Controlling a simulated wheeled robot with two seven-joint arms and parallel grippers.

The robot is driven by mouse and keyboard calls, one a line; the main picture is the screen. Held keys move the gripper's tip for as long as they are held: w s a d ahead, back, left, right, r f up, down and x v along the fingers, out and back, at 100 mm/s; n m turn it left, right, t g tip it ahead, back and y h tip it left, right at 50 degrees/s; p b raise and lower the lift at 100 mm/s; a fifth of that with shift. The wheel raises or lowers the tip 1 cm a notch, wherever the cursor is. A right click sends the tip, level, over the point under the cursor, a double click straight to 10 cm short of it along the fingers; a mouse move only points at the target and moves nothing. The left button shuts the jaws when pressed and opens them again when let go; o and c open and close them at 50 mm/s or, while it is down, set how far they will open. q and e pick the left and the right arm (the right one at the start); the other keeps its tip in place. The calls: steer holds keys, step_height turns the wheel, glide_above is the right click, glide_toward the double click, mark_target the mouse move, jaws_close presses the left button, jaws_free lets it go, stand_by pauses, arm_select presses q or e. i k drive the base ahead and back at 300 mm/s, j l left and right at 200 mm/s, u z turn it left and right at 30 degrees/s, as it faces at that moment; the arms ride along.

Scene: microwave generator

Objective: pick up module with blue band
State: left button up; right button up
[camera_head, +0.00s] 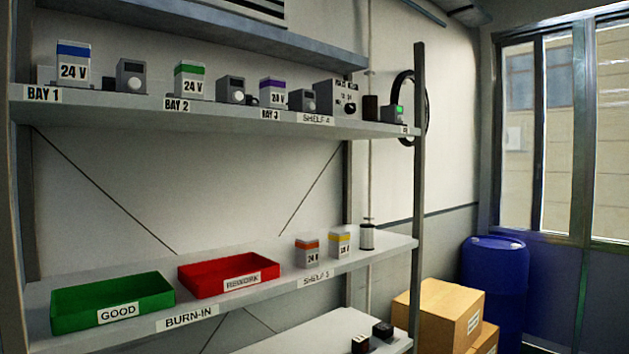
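The module with the blue band (73,65) stands upright at the far left of the upper shelf (210,105), above the BAY 1 label (42,95). It is white, marked 24 V, with a blue band near its top. Further right on the same shelf stand a green-band module (189,82) above BAY 2 and a purple-band module (272,92) above BAY 3. Neither of my grippers shows in the head view.
Grey devices with round knobs (131,76) stand between the modules. The lower shelf holds a green GOOD tray (70,320), a red REWORK tray (215,285), and orange-band (307,252) and yellow-band (340,243) modules. Cardboard boxes (436,312) and a blue drum (492,285) stand right of the rack.

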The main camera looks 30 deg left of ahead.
mark_target(73, 58)
steer(key=u, duration=2.05)
